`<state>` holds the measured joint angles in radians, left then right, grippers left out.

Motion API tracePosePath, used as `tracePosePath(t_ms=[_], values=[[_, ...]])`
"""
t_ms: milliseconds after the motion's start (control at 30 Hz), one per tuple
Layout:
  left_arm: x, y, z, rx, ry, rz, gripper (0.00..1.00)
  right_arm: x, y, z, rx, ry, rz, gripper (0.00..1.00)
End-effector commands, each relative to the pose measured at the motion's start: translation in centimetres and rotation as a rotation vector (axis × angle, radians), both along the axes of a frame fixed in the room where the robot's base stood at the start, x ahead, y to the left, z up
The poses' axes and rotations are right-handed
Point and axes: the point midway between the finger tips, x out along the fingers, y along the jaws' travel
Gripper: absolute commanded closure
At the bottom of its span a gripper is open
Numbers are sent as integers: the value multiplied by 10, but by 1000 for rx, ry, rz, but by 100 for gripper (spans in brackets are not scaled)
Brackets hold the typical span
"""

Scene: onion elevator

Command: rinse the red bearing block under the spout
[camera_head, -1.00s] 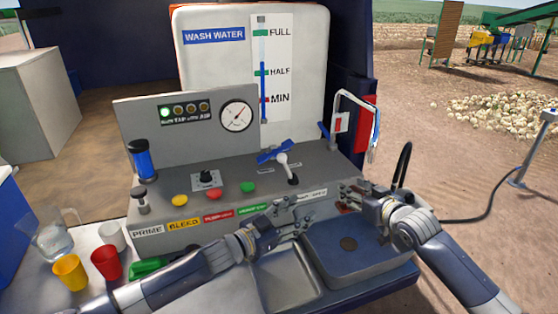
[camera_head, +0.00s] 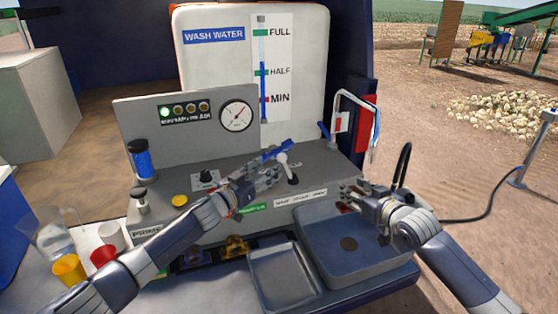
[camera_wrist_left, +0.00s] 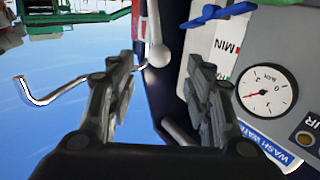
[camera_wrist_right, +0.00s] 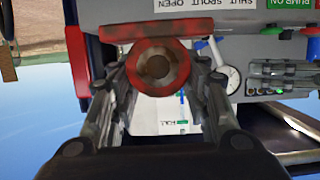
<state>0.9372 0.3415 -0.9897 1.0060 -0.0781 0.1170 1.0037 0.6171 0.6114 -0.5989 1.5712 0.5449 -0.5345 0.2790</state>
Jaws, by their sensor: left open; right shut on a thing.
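The red bearing block (camera_wrist_right: 183,70), a red ring-shaped part with a brown, dirty-looking centre, is held in my right gripper (camera_head: 355,200). In the head view it is mostly hidden by the fingers, which are over the back of the sink basin (camera_head: 325,262). The curved chrome spout (camera_head: 346,95) stands behind and right of the block; it also shows in the left wrist view (camera_wrist_left: 42,100). My left gripper (camera_head: 270,178) is open and empty, just left of the white-knobbed lever (camera_head: 283,158). In the left wrist view the knob (camera_wrist_left: 158,54) appears ahead between the fingers.
A blue-handled lever (camera_head: 274,151) is close behind my left gripper. The panel carries a yellow button (camera_head: 179,200) and a gauge (camera_head: 236,116). A metal tray (camera_head: 285,278) lies left of the basin. Cups and a jug (camera_head: 50,240) stand at the left.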

Motion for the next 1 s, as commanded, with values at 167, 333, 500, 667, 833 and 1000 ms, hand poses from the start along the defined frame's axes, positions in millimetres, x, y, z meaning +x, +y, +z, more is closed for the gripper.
tracePosePath(t_ms=[167,333,500,667,833,1000], values=[[16,-11,1,1,-1,1,53,0,0,3,2,-5,1,95],[28,-20,1,1,-1,0,53,0,0,3,2,-5,1,95],[38,-27,1,0,0,0,53,0,0,3,2,-5,0,95],[46,-31,1,-1,-1,1,53,0,0,3,2,-5,1,95],[52,-35,1,-1,0,1,53,0,0,3,2,-5,1,95],[56,-39,0,1,-1,0,53,0,0,3,2,-5,1,95]])
